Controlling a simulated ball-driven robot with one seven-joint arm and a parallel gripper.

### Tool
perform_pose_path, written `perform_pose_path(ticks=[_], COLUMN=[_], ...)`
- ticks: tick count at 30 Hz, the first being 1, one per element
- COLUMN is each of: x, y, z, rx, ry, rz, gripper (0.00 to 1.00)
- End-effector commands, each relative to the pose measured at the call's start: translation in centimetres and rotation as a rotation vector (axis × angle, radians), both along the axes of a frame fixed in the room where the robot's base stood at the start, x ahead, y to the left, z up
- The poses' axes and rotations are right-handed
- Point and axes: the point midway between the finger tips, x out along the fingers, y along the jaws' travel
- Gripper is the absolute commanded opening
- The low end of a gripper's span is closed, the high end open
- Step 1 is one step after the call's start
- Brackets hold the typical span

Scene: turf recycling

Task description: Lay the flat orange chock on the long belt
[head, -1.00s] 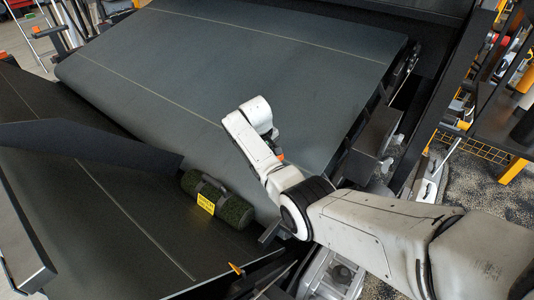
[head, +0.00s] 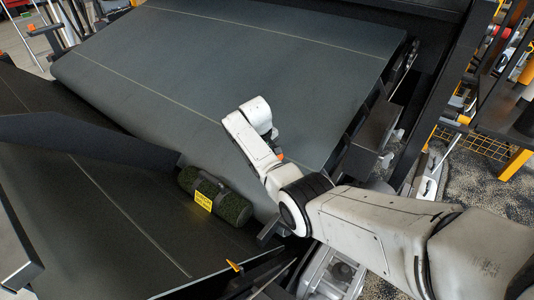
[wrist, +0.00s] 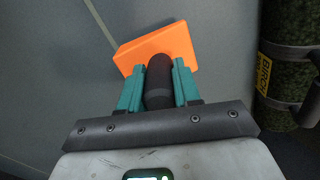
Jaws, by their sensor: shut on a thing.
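The flat orange chock (wrist: 170,42) shows in the wrist view just beyond my fingertips, with a dark round grip (wrist: 158,80) standing up from it. My gripper (wrist: 157,88) has its teal fingers shut on this grip, one on each side. In the head view only a small orange sliver (head: 280,155) shows past my white wrist; the fingers are hidden. The wide grey belt (head: 215,70) with thin pale lines lies below and behind the wrist. I cannot tell whether the chock touches it.
A green turf roll (head: 232,207) with a black strap and yellow label lies on the dark lower belt (head: 100,215), left of my wrist. It also shows at the right of the wrist view (wrist: 290,60). A dark guide plate (head: 90,143) crosses the lower belt. The grey belt is bare.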

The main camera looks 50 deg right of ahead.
Motion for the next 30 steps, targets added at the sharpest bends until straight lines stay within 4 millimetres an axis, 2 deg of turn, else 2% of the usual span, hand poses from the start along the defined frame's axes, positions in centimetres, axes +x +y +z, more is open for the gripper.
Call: perform_pose_path(ticks=[30], x=[0.0], y=[0.0], z=[-2.0], rx=[-0.001], ry=[-0.001], rz=[0.0], gripper=[0.0])
